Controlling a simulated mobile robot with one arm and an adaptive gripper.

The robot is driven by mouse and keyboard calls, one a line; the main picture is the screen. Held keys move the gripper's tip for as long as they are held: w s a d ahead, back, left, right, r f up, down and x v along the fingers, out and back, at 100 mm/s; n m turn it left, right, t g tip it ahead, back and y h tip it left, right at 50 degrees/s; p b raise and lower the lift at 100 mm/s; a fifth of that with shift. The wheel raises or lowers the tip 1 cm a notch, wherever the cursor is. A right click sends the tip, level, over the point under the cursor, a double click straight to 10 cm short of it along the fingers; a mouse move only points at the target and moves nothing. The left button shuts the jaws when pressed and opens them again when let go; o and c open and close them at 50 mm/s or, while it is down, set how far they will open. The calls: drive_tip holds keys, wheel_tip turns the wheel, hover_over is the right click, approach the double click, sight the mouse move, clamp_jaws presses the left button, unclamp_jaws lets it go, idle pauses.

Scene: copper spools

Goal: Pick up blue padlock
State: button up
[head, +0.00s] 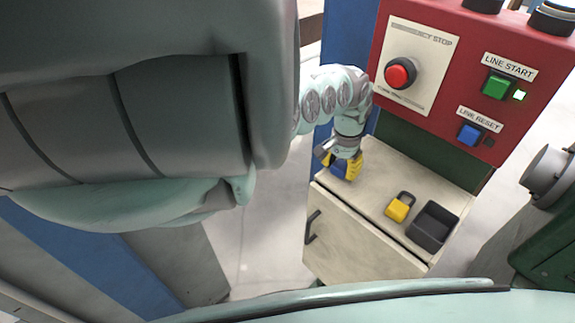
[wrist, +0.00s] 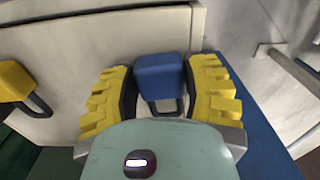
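The blue padlock (wrist: 160,77) is between the yellow fingers of my gripper (wrist: 162,85) in the wrist view, its dark shackle on the near side. A finger stands close along each side, with almost no gap; I cannot tell whether they press on it. In the head view my gripper (head: 343,166) points down at the far left corner of the pale cabinet top. The blue padlock (head: 338,168) shows there low beside a yellow finger, partly hidden. Whether it rests on the top or is lifted is unclear.
A yellow padlock (head: 398,207) lies on the pale cabinet top (head: 375,198), beside a black open tray (head: 433,226). A red control panel (head: 440,60) with buttons rises behind. The cabinet front has a dark handle (head: 312,226). A green machine (head: 550,245) stands at the right.

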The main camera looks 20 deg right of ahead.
sight(339, 165)
drive_tip(key=c, duration=0.7)
drive_tip(key=shift+o, duration=0.2)
drive_tip(key=shift+r, duration=0.15)
drive_tip(key=shift+w+a+r, duration=0.1)
drive_tip(key=shift+r, duration=0.35)
wheel_tip(339, 165, up, 2)
drive_tip(key=shift+r, duration=0.25)
drive_tip(key=s, duration=0.1)
drive_tip(key=s+a+p, duration=0.1)
drive_tip(key=s+a+r+p, duration=0.1)
drive_tip(key=shift+s, duration=0.25)
drive_tip(key=shift+s+a+p, duration=0.2)
drive_tip(key=shift+s+p, duration=0.1)
drive_tip(key=shift+p, duration=0.4)
drive_tip(key=s+a+p, duration=0.6)
drive_tip(key=s+p, duration=0.3)
drive_tip(key=shift+s+r, duration=0.2)
drive_tip(key=shift+s, duration=0.1)
